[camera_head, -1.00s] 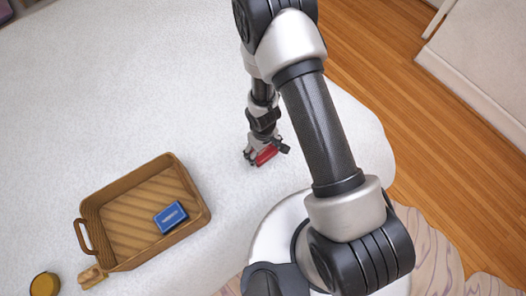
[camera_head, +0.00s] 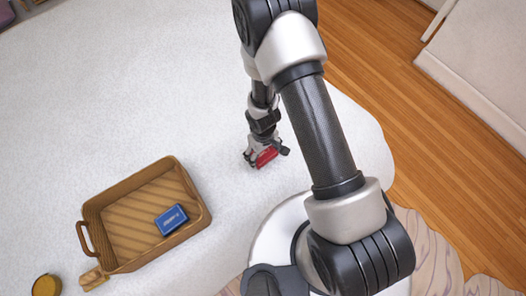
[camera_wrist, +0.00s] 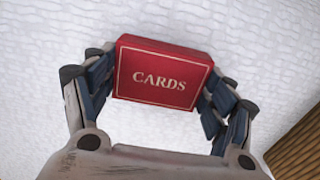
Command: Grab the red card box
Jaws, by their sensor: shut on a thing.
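The red card box (camera_wrist: 165,72), lettered "CARDS", lies between the two fingers of my gripper (camera_wrist: 160,88) in the wrist view. The fingers touch it at its left and right ends, and my gripper is shut on it. In the head view the red card box (camera_head: 265,157) shows as a small red patch at the end of my arm, partly covered by my gripper (camera_head: 266,153). The box is over the white carpet. I cannot tell whether it rests on the carpet or is just above it.
A brown wicker tray (camera_head: 190,212) with a handle stands on the carpet to the left, holding a blue box (camera_head: 171,218). A round yellowish object (camera_head: 46,285) and a small tan piece (camera_head: 93,278) lie near it. White carpet (camera_head: 120,80) is clear beyond.

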